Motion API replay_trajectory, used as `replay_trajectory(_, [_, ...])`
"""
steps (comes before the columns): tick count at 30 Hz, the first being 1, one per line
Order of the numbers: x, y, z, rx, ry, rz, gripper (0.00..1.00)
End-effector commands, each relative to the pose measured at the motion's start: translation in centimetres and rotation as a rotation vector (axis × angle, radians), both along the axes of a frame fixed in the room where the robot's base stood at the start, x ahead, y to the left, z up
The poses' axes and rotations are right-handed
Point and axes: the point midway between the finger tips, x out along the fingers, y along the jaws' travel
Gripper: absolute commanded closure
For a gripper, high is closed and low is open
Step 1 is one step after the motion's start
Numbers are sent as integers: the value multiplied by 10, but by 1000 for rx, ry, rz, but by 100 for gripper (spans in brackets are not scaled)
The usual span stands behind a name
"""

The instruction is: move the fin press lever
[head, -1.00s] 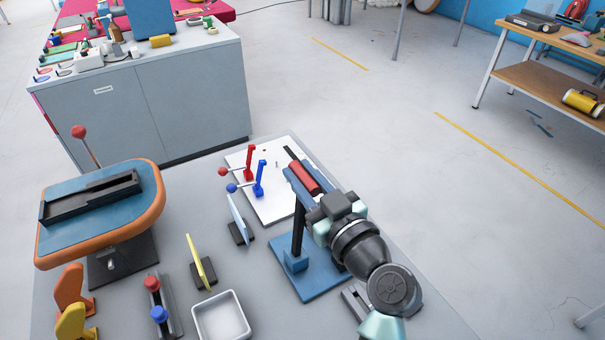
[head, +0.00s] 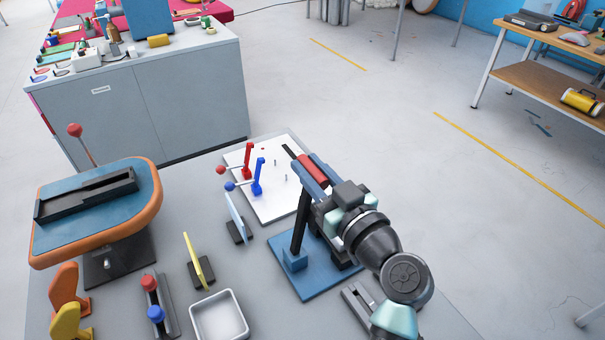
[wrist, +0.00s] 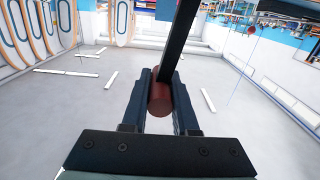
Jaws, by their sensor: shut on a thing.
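The fin press stands on the grey table, with a blue base plate (head: 318,284) and a dark upright (head: 302,218). Its lever has a red grip (head: 313,169) and a black bar (head: 287,150). My gripper (head: 309,166) is shut on the red grip, one finger on each side. In the wrist view, the red grip (wrist: 160,100) lies between the fingers of my gripper (wrist: 162,88). The black bar (wrist: 180,38) runs up from it. My wrist hides where the lever joins the press in the head view.
A white board (head: 268,205) with red and blue small levers lies beside the press. A yellow panel (head: 194,258), a light blue panel (head: 237,216) and a white tray (head: 222,335) stand left.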

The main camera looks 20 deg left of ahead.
Motion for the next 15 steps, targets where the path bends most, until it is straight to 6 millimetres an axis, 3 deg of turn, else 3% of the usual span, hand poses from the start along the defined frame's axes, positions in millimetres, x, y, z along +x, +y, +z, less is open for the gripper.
replay_trajectory(15, [68,-54,-43,276,352,-2,100])
